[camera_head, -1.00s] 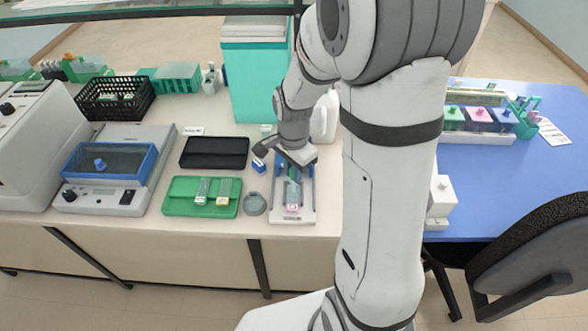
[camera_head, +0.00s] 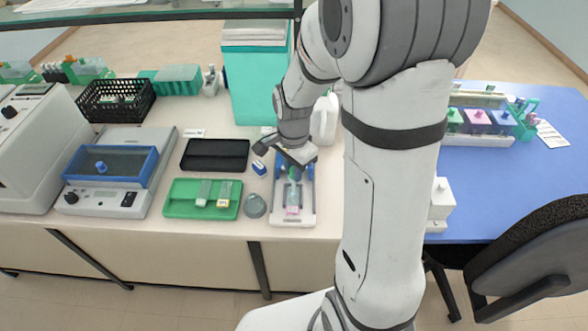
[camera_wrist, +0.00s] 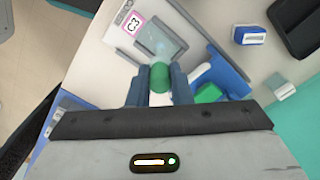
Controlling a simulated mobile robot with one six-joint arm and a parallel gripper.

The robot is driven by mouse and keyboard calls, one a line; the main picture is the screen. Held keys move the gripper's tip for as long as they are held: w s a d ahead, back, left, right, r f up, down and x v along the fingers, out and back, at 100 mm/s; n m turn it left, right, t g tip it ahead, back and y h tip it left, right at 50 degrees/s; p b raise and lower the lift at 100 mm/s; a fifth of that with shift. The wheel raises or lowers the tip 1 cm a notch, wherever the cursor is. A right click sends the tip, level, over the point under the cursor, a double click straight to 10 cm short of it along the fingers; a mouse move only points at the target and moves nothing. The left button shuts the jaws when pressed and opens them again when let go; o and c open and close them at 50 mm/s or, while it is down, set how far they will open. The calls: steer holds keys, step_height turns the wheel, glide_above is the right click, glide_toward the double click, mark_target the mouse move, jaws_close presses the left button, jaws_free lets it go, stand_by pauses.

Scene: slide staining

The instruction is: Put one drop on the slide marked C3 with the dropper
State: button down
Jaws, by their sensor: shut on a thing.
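The slide marked C3 (camera_wrist: 160,40) has a pink label end and a clear glass part. It lies on a pale board (camera_head: 307,216), and its pink end also shows in the head view (camera_head: 292,210). My gripper (camera_wrist: 158,86) has blue fingers shut on the dropper's green bulb (camera_wrist: 160,77). In the wrist view the bulb lies just below the slide's glass end. The dropper's tip is not clear, so I cannot tell its gap to the glass. In the head view my gripper (camera_head: 291,172) is above the board's far part.
A green tray (camera_head: 175,209) with two slides lies left of the board, with a round grey dish (camera_head: 255,206) between. A small blue-and-white box (camera_head: 259,168) and a black case (camera_head: 215,154) lie behind. A teal bin (camera_head: 255,85) stands at the back.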

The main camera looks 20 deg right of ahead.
steer(key=shift+r+p, duration=1.7)
steer(key=shift+r, duration=1.05)
steer(key=shift+f, duration=0.1)
